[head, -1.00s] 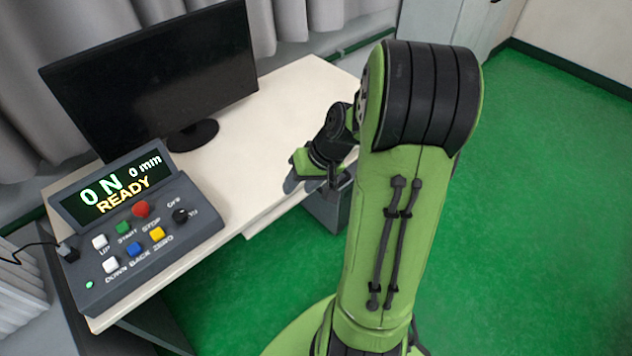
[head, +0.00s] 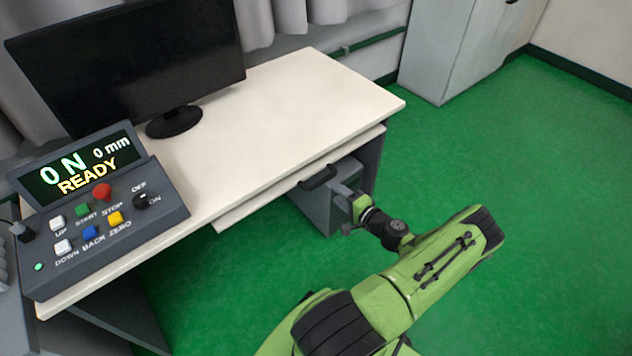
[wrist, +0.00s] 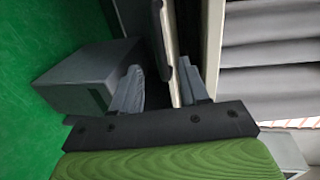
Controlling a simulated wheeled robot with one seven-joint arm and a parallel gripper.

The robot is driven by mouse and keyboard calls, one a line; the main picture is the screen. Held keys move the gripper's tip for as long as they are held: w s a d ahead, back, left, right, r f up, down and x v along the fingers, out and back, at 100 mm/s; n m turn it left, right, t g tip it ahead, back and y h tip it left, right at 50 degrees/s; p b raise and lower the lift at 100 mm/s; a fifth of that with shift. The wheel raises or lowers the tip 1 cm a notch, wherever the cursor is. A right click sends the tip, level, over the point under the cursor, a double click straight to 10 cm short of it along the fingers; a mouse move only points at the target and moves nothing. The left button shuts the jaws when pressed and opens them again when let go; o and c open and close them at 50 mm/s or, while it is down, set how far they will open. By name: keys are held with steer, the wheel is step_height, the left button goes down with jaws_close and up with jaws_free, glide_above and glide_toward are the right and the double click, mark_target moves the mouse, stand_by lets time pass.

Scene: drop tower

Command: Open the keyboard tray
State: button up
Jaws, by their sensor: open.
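The keyboard tray (head: 250,208) is a thin cream board just below the desk top, with only its front edge showing in the head view. In the wrist view my gripper (wrist: 160,85) points at the desk front, where the cream tray edge (wrist: 171,60) runs upright between the fingers. The dark handle (wrist: 157,38) lies beyond the fingertips.
A grey cabinet (head: 318,208) stands under the desk (head: 290,105), close to my gripper. A monitor (head: 130,60) and a control box (head: 100,215) stand on the desk. A tall grey cabinet (head: 440,50) is behind. The green floor (head: 520,170) at right is clear.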

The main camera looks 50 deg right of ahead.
mark_target(323, 183)
steer(key=b+x, duration=0.2)
steer(key=x, duration=0.9)
steer(key=shift+f+b, duration=0.15)
steer(key=shift+b, duration=0.15)
steer(key=shift+a, duration=0.1)
jaws_close()
steer(key=shift+s+f, duration=0.1)
